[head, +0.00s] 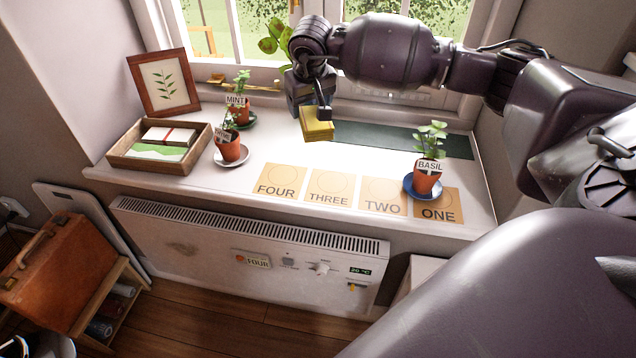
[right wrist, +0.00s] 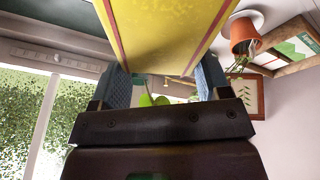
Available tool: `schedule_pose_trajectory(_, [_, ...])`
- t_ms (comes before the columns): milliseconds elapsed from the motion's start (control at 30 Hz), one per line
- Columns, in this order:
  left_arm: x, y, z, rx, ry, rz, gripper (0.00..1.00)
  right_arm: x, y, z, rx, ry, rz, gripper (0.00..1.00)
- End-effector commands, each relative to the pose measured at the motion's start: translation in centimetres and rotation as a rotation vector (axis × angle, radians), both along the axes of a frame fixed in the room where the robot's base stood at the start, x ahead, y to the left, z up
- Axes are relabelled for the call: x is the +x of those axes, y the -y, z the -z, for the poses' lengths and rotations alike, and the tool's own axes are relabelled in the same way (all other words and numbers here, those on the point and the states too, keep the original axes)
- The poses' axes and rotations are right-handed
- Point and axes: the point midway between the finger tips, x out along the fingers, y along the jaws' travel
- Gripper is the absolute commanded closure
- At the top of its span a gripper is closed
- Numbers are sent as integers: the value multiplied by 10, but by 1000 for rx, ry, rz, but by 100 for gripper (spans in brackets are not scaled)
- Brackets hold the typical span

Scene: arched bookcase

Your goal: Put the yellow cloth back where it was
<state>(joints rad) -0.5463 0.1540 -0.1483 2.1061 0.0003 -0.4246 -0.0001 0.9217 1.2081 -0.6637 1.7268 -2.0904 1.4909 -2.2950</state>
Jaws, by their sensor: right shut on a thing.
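The yellow cloth (head: 317,124) is a folded block above the windowsill, in front of the dark green mat (head: 390,137). My right gripper (head: 322,108) is shut on it from above. In the right wrist view the cloth (right wrist: 170,35) shows red stripes and lies between the two blue-grey fingers. I cannot tell whether its underside touches the sill. My left gripper is out of view.
Cards marked FOUR (head: 279,181), THREE, TWO and ONE (head: 438,207) lie along the sill's front. The basil pot (head: 426,180) stands on a blue saucer at right. Mint (head: 237,106) and another pot (head: 229,147) stand left, near a wooden tray (head: 120,157) and picture frame (head: 136,70).

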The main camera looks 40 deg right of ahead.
Motion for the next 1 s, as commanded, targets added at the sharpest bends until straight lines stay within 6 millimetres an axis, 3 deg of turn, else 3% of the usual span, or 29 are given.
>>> schedule_pose_trajectory(167, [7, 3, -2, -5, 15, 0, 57, 0, 0, 18, 1, -3, -26, 68])
schedule_pose_trajectory(700, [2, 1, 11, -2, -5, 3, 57, -1, -1, 135, 2, -5, -23, 68])
schedule_pose_trajectory(1000, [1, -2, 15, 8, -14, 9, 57, 0, 0, 159, 1, 2, -24, 68])
